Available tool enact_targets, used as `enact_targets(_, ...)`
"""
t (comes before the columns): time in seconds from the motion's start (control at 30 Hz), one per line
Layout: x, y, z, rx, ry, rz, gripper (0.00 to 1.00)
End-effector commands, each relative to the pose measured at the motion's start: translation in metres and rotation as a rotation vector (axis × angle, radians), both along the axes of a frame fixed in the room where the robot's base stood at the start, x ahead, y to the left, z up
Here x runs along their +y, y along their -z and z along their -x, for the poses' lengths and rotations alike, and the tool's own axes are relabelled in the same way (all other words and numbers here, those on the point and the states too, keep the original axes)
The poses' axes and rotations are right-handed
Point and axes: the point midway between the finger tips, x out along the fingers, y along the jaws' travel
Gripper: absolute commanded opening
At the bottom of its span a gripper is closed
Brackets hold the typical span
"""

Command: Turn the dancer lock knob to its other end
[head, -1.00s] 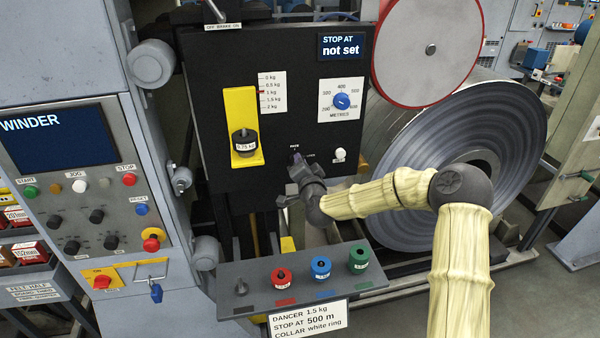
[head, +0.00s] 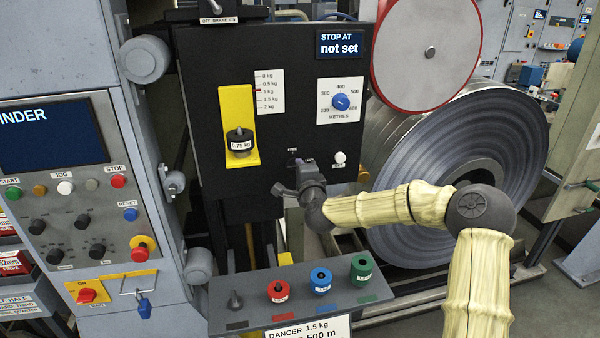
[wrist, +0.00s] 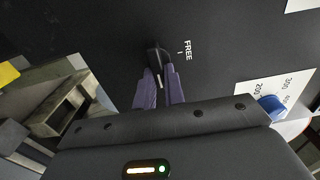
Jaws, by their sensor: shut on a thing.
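The dancer lock knob (wrist: 156,58) is a small black knob with a white pointer line on the black panel. In the wrist view it sits between the fingertips of my gripper (wrist: 159,88), which is shut on it. The label FREE is beside the knob. In the head view my gripper (head: 299,166) reaches the lower part of the panel (head: 215,80) and hides most of the knob. The other label by the knob is too small or hidden to read.
A white button (head: 340,158) is right of my gripper. The blue metres dial (head: 341,102) is above it. A yellow bracket with a 0.75 kg weight (head: 240,140) is to the left. A shelf with red, blue and green weights (head: 362,267) stands below.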

Motion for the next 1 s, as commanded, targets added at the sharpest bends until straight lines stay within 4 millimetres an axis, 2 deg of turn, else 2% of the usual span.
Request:
enact_targets(0.37, 0.000, 0.000, 0.000, 0.002, 0.001, -0.008, 0.00)
enact_targets(0.4, 0.000, 0.000, 0.000, 0.002, 0.001, -0.008, 0.17)
enact_targets(0.5, 0.000, 0.000, 0.000, 0.002, 0.001, -0.007, 0.33)
enact_targets(0.83, 0.000, 0.000, 0.002, 0.002, 0.000, -0.006, 0.33)
enact_targets(1.0, -0.004, 0.000, 0.013, 0.000, 0.000, -0.004, 0.33)
